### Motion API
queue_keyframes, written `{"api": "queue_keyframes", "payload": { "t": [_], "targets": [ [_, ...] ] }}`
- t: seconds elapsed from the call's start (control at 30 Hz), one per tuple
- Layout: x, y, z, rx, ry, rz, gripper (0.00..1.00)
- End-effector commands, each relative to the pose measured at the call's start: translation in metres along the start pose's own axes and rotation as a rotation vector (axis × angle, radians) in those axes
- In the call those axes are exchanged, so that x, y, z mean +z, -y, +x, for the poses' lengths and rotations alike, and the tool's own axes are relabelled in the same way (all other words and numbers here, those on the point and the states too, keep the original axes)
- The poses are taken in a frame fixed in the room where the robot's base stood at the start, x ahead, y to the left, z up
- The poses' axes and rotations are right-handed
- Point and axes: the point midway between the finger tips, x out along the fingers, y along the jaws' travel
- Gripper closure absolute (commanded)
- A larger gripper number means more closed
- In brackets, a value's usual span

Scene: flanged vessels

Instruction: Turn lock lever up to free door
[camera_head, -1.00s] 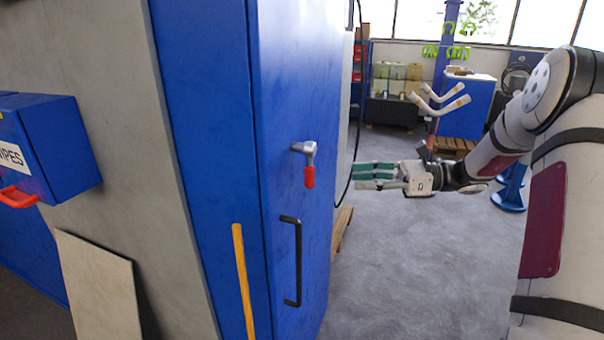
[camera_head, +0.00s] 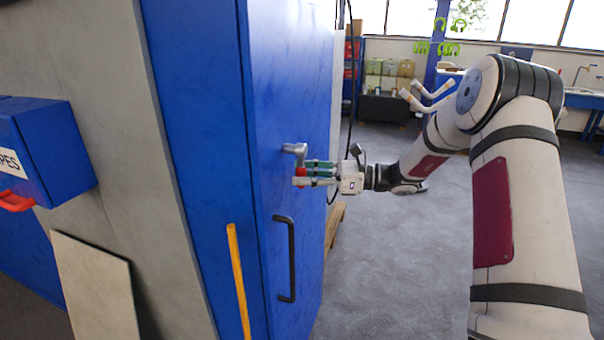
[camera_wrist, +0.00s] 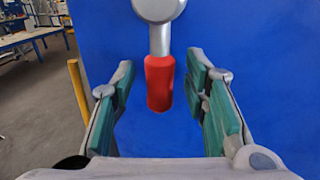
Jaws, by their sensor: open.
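The lock lever (camera_head: 297,150) is a grey metal handle with a red grip, mounted on the blue door (camera_head: 290,70). In the wrist view the lever's red grip (camera_wrist: 159,83) hangs straight down from its grey hub. My gripper (camera_head: 308,175) is at the lever, and its green-padded fingers partly hide the red grip in the head view. In the wrist view my gripper (camera_wrist: 165,95) is open, with one finger on each side of the red grip and a gap visible on both sides.
A black pull handle (camera_head: 291,258) is on the door below the lever. A blue box (camera_head: 45,150) hangs on the grey wall at left. Open floor (camera_head: 400,270) lies to the right.

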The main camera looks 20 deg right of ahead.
Motion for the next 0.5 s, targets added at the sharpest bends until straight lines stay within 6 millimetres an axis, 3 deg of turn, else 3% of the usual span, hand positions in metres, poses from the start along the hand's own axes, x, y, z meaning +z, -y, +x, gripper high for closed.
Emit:
{"api": "queue_keyframes", "payload": {
  "t": [0.4,0.43,0.5],
  "targets": [
    [-0.0003,0.0001,0.0095,0.0,0.0,0.0,0.59],
    [-0.0003,0.0001,0.0095,0.0,0.0,0.0,0.61],
    [-0.0002,0.0001,0.0094,0.0,0.0,0.0,0.77]
  ]
}}
